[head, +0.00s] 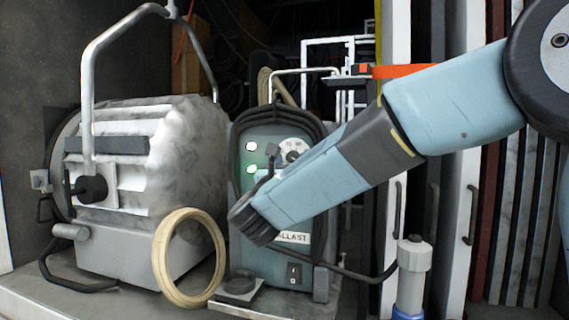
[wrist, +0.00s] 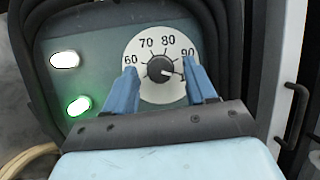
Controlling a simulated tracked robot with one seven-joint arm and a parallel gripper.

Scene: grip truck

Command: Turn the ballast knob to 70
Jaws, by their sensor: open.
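The ballast (head: 262,262) is a teal box with a dark frame. Its white dial (wrist: 146,87) reads 60, 70, 80 and 90 along the top in the wrist view. The black knob (wrist: 160,68) is at the dial's centre; its light pointer points right and slightly down, just below the 90 mark. My gripper (wrist: 161,72) is open, its blue fingers on the left and right of the knob, with visible gaps to it. The fingers cover parts of the dial's lower edges. In the head view my arm hides part of the ballast front; the dial (head: 297,144) shows above it.
Two lit lamps, one white (wrist: 65,59) and one green (wrist: 79,105), sit left of the dial. A large lamp housing (head: 140,200) stands left of the ballast, with a cream ring (head: 165,265) before it. A grey-topped post (head: 412,270) stands front right.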

